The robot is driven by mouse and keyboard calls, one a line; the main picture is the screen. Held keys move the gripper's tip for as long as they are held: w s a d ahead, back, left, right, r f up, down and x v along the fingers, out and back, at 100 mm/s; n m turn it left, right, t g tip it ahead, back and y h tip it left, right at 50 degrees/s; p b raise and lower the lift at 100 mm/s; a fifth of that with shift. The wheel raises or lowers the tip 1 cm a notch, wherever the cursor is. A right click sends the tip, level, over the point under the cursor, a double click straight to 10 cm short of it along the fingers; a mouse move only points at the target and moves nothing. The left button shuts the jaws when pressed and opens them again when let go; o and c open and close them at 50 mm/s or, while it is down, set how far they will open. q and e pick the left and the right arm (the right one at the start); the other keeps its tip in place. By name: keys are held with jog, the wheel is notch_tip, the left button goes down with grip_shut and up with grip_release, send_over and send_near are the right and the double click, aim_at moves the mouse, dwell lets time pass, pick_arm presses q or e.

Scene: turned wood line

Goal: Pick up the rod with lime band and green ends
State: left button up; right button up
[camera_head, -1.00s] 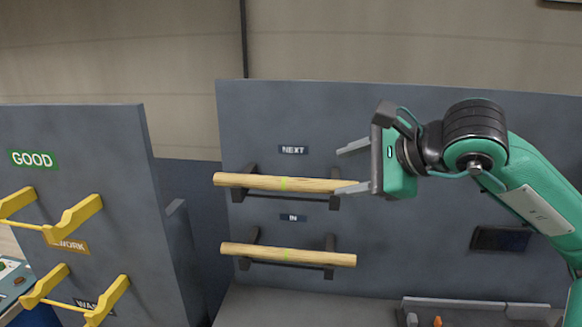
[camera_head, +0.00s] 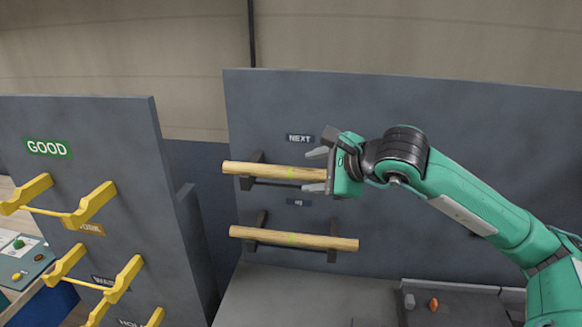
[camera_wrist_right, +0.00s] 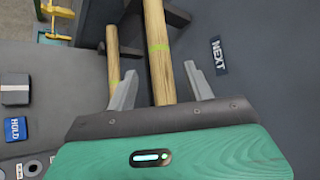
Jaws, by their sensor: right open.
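Two pale wooden rods with a lime band each lie on dark wall brackets: the upper rod (camera_head: 265,171) under the NEXT label, the lower rod (camera_head: 270,235) under the IN label. I cannot make out green on their ends; the upper rod's right end is hidden by my right gripper (camera_head: 316,170). That gripper is open at the right part of the upper rod. In the right wrist view, the upper rod (camera_wrist_right: 155,30) runs between the two spread fingers, and the lower rod (camera_wrist_right: 112,45) is beyond the left finger. My left gripper is not in view.
A grey panel (camera_head: 420,130) stands close behind the rods. At left, yellow brackets (camera_head: 92,205) stick out from another panel with a GOOD sign (camera_head: 47,148). A grey tray (camera_head: 465,292) with small items lies at lower right.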

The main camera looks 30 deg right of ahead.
aim_at(305, 172)
jog(key=shift+p+x, duration=0.55)
jog(key=shift+x, duration=0.55)
jog(key=shift+w+f, duration=0.35)
jog(key=shift+w, duration=0.1)
jog(key=c, duration=1)
jog(key=shift+c, duration=0.7)
jog(key=shift+r, duration=0.15)
